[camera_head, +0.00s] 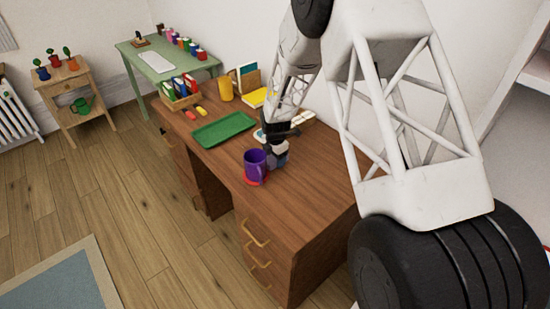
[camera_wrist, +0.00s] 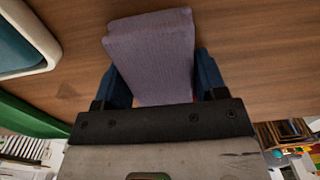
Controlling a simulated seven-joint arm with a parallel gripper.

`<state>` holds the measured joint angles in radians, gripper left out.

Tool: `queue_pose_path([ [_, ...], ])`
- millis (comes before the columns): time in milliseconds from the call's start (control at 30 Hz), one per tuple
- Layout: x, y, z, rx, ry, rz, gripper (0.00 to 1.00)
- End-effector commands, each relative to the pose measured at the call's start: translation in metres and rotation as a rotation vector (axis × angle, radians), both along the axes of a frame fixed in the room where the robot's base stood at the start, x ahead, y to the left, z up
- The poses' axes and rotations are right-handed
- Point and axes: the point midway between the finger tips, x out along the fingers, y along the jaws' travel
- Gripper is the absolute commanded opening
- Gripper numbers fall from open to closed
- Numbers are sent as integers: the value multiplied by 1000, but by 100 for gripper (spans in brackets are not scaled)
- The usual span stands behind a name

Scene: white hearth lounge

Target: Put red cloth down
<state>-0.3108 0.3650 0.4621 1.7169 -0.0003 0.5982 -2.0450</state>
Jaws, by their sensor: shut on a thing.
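My gripper (camera_head: 277,148) is low over the brown desk (camera_head: 315,190). In the wrist view, its blue fingers (camera_wrist: 162,75) are shut on a lilac-grey, blocky thing with a fabric-like surface (camera_wrist: 150,50). The held thing looks lilac-grey, not red. It shows small and pale in the head view (camera_head: 281,159); I cannot tell whether it touches the desk. No plainly red cloth shows in my gripper. A flat red thing (camera_head: 249,181) lies partly hidden under a purple mug (camera_head: 254,163), just left of my gripper; I cannot tell whether it is cloth.
A green tray (camera_head: 223,130) lies left of my gripper. A blue-and-white dish (camera_wrist: 25,45) is close by. The desk's right front is clear.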

Motion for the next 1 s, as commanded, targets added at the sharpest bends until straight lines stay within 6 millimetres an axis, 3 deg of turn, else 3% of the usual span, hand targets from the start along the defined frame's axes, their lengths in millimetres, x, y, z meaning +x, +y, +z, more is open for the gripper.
queue_pose_path([
  [367,0,0,-9,0,0,0,36],
  [400,0,0,-9,0,0,0,67],
  [567,-1,-1,-11,-1,3,0,91],
  [1000,-5,-4,-17,-6,14,0,91],
])
